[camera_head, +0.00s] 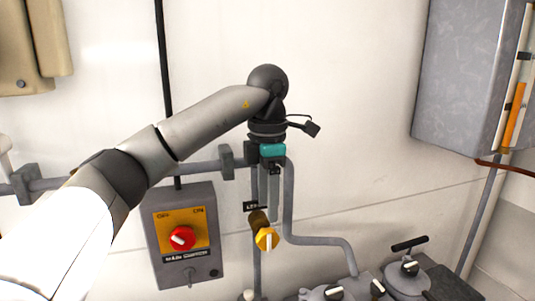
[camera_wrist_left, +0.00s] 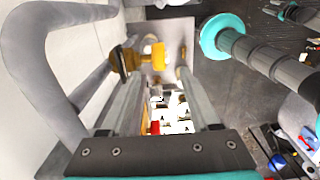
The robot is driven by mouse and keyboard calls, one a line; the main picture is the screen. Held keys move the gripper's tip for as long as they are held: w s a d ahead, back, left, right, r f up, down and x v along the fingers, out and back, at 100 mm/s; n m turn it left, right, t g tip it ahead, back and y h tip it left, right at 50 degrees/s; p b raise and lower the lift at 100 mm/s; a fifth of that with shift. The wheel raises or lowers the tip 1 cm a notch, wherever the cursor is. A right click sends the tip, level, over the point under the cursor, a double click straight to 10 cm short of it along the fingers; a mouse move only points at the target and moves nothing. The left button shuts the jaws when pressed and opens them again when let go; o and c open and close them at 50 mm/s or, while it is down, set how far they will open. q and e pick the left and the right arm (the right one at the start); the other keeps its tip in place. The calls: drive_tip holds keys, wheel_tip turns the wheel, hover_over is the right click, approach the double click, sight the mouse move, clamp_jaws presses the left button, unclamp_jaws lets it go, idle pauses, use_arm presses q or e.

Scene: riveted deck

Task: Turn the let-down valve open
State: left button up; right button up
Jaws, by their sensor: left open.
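The let-down valve shows as a yellow knob (camera_head: 267,239) with a pale pointer stripe, on a brass stem at the pipework in the head view. The pointer stands about upright. A small dark label, only partly readable, is above it. My left gripper (camera_head: 268,205) points down just above the knob, with its fingers apart. In the left wrist view the yellow knob (camera_wrist_left: 158,55) lies beyond the tips of my open left gripper (camera_wrist_left: 158,78), and nothing is between the fingers. I cannot tell the exact gap to the knob. My right gripper is not clearly in view.
A grey switch box (camera_head: 160,240) with a red knob (camera_head: 182,238) stands left of the valve. A bent grey pipe (camera_head: 290,210) runs close on the right. More valves (camera_head: 408,268) sit low right. A grey cabinet (camera_head: 460,75) hangs upper right.

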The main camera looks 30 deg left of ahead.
sight(268, 230)
use_arm(q)
wheel_tip(268, 230, up, 8)
drive_tip(key=p, duration=0.2)
drive_tip(key=shift+f, duration=0.1)
idle(0.5)
